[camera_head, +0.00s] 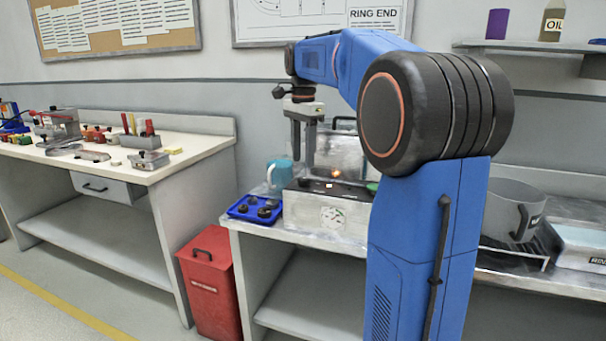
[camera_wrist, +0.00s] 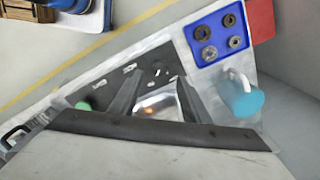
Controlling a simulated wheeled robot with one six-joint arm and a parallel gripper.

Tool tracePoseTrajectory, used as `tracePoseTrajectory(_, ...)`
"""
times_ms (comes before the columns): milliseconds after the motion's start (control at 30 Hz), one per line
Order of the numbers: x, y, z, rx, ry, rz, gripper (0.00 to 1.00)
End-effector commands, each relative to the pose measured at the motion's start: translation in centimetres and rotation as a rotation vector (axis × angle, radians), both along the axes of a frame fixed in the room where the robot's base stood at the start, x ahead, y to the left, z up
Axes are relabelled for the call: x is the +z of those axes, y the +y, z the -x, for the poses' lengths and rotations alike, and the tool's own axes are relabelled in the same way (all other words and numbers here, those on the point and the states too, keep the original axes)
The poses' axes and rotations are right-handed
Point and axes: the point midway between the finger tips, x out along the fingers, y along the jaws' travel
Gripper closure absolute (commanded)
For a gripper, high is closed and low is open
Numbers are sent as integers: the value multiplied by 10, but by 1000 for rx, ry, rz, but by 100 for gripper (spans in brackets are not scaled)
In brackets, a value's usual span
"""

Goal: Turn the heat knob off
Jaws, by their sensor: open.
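A pale metal box (camera_head: 318,212) with a dark top panel stands on the bench below my gripper (camera_head: 303,162). An orange glow (camera_head: 336,174) shows on the panel. A small dark round knob (camera_head: 304,183) seems to stand at its left; I cannot read its label or setting. In the wrist view, a dark round shape with a pale mark (camera_wrist: 161,72), likely the knob, lies just beyond the fingertips of my gripper (camera_wrist: 156,79). A bright plate with an orange tint (camera_wrist: 160,104) shows between the fingers. My gripper is open, empty, pointing down, apparently above the panel.
A blue tray (camera_head: 254,209) with several dark rings sits left of the box. A teal mug (camera_head: 279,173) stands behind the tray. A green round thing (camera_head: 372,187) is at the panel's right, partly behind my arm. A metal pot (camera_head: 512,212) stands farther right. A red bin (camera_head: 211,285) stands below.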

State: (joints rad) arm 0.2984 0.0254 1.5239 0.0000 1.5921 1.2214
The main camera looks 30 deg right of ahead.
Motion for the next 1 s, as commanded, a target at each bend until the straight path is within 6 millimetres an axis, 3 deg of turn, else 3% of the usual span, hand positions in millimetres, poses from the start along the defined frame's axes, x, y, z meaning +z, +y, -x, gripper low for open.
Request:
tracePoseTrajectory(100, -21, 0, 1, 0, 3, -1, 57)
tracePoseTrajectory(333, -50, 0, 1, 0, 2, -1, 57)
tracePoseTrajectory(800, -61, 0, 0, 0, 0, 0, 57)
tracePoseTrajectory(967, -61, 0, 0, 0, 0, 0, 95)
tracePoseTrajectory(1000, -61, 0, 0, 0, 0, 0, 98)
